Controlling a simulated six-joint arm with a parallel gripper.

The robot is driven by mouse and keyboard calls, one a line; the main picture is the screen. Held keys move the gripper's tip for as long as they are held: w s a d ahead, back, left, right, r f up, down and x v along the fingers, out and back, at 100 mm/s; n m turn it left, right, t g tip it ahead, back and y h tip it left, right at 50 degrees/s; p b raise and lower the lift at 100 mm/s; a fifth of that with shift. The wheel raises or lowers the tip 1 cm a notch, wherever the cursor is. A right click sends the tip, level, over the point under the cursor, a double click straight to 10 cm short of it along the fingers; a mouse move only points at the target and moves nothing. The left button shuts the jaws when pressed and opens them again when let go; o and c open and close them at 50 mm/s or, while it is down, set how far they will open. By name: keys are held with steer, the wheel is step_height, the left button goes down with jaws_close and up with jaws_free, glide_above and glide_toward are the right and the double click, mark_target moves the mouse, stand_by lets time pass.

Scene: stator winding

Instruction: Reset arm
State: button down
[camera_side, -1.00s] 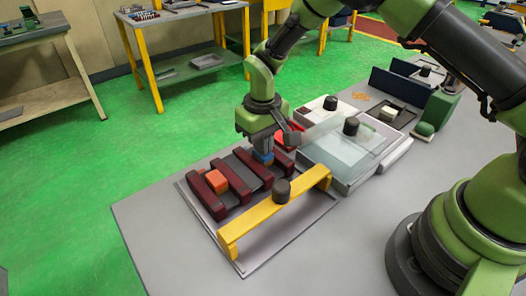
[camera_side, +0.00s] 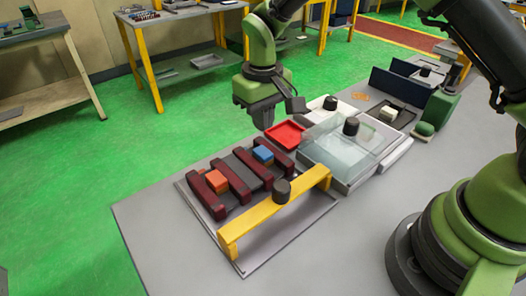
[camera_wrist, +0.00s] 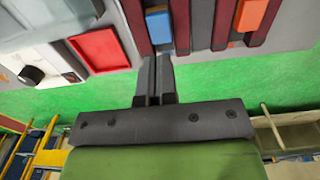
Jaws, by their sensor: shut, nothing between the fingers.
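My gripper (camera_side: 263,119) is raised above the far edge of the work table, over the dark red slotted fixture (camera_side: 243,181) and to the left of the red tray. Its fingers (camera_wrist: 154,70) are together and empty in the wrist view. An orange block (camera_side: 216,181) sits between the dark red bars in the left slot. A blue block (camera_side: 263,155) sits between the bars in the right slot. Both blocks also show in the wrist view, the blue one (camera_wrist: 158,25) near the fingers and the orange one (camera_wrist: 250,15) to the right.
A yellow bridge bar (camera_side: 262,212) with a black knob (camera_side: 281,190) stands in front of the fixture. A red tray (camera_side: 285,135) and a clear-covered box (camera_side: 345,150) stand to the right. The grey table (camera_side: 370,215) is bare in front.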

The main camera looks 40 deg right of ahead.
steer(key=shift+r, duration=0.45)
steer(key=shift+r, duration=0.2)
steer(key=s+d+r+m+t+y, duration=0.15)
steer(key=s+r, duration=0.25)
steer(key=r, duration=0.4)
steer(key=s+d+r+m+t, duration=0.1)
steer(key=s+d+r+t, duration=0.1)
steer(key=s+r, duration=0.35)
steer(key=s+d+r+t, duration=0.1)
steer(key=s+r+t, duration=0.1)
steer(key=s, duration=0.4)
steer(key=s+r+m+t, duration=0.1)
steer(key=s+r, duration=0.1)
steer(key=s, duration=0.5)
steer(key=shift+d+r+t, duration=0.35)
steer(key=shift+r, duration=0.05)
